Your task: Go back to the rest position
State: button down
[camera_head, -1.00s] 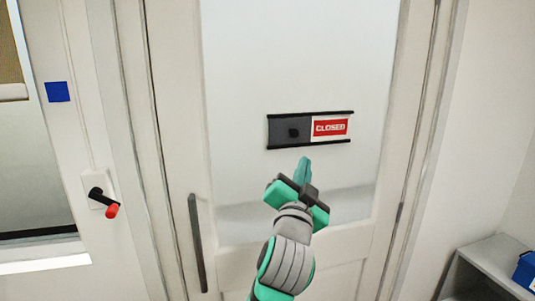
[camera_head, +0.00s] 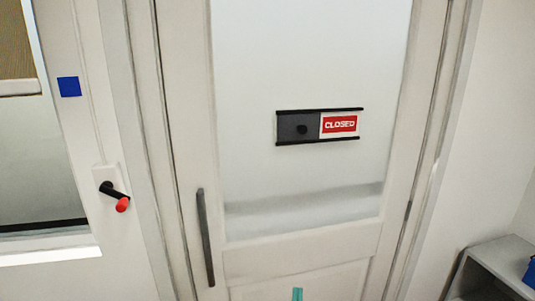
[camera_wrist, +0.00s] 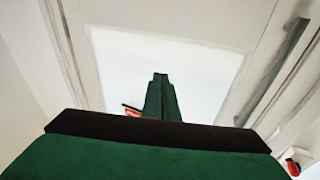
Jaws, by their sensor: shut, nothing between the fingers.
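My gripper (camera_wrist: 160,90) is shut and empty in the wrist view, its green fingers together in front of the door's pale pane. In the head view only a teal tip of my gripper (camera_head: 297,294) shows at the bottom edge, below the door's pane and well apart from the sign. The sliding sign (camera_head: 318,126) on the door reads CLOSED in white on red at its right, with a dark panel and black knob at its left. In the wrist view the sign (camera_wrist: 131,110) is mostly hidden behind the fingers.
The door (camera_head: 295,258) has a long dark handle (camera_head: 205,238). Left of it are a wall lever with a red end (camera_head: 121,204), a blue square (camera_head: 69,87) and a window. A grey shelf (camera_head: 495,262) with a blue object stands at lower right.

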jog(key=s+a+f+n+g+y, duration=0.1)
jog(key=s+a+f+n, duration=0.1)
jog(key=s+f, duration=0.75)
jog(key=s+a+f+g, duration=0.1)
jog(key=s+f, duration=0.1)
jog(key=s, duration=0.7)
jog(key=s+a+f+g+y, duration=0.1)
jog(key=s+a+f, duration=0.1)
jog(key=s, duration=0.8)
jog(key=s+a+f, duration=0.2)
jog(key=s+f, duration=0.2)
jog(key=s, duration=0.6)
jog(key=shift+a+g+y, duration=0.2)
jog(key=shift+g+y, duration=0.1)
jog(key=shift+g, duration=0.1)
jog(key=shift+w, duration=0.1)
